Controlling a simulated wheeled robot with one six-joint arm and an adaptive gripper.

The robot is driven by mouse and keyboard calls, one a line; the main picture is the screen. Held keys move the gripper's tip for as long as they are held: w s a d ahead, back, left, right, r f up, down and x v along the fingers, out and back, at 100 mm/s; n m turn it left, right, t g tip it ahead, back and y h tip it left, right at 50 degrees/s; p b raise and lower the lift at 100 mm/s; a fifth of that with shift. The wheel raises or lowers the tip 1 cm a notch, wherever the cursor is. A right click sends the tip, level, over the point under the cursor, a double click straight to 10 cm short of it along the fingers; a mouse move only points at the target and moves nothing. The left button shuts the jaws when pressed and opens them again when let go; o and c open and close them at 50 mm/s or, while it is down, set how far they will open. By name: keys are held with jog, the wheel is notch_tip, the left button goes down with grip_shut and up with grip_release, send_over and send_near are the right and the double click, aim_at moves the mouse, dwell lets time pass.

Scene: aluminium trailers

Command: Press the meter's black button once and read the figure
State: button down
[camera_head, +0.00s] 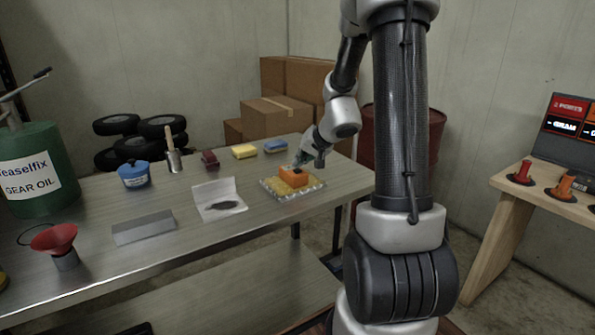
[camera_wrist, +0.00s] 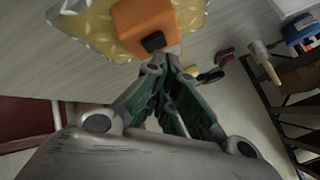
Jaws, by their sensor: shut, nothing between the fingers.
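The orange meter (camera_head: 293,176) sits on a tray with yellow lining (camera_head: 267,187) at the right end of the metal table. In the wrist view the meter (camera_wrist: 142,20) fills the top middle, with its black button (camera_wrist: 154,41) on the edge facing me. My gripper (camera_head: 301,160) is just behind and above the meter in the head view. In the wrist view my gripper (camera_wrist: 158,62) is shut and empty, its fingertips right by the button. I cannot tell whether they touch it. No figure is readable on the meter.
Cardboard boxes (camera_head: 275,118) and a red drum (camera_head: 390,140) stand behind.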

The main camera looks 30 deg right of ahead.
aim_at(300, 169)
jog(key=shift+f, duration=0.45)
dwell(0.6)
jog(key=shift+r, duration=0.9)
jog(key=shift+r, duration=0.1)
jog(key=shift+r, duration=2.4)
